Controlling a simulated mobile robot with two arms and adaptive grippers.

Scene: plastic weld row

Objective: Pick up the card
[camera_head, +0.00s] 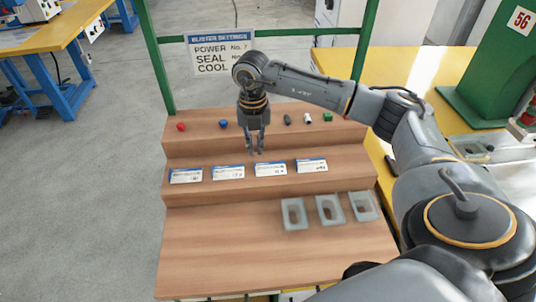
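Several small white cards with blue headers stand in a row on the middle step of a wooden stepped stand: the far-left card (186,176), the second card (228,173), the third card (270,169) and the far-right card (312,165). Their small print is too fine to read. My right gripper (255,150) points down just above and behind the gap between the second and third cards. Its fingers are apart with nothing visible between them. It looks clear of the cards, though the exact height is hard to judge. My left gripper does not show.
On the top step are a red piece (181,127), a blue piece (224,124), dark and white pieces and a green piece (328,117). Grey blister trays (294,227) lie on the lower step, right. A settings sign (220,54) hangs behind. The lower step's left is clear.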

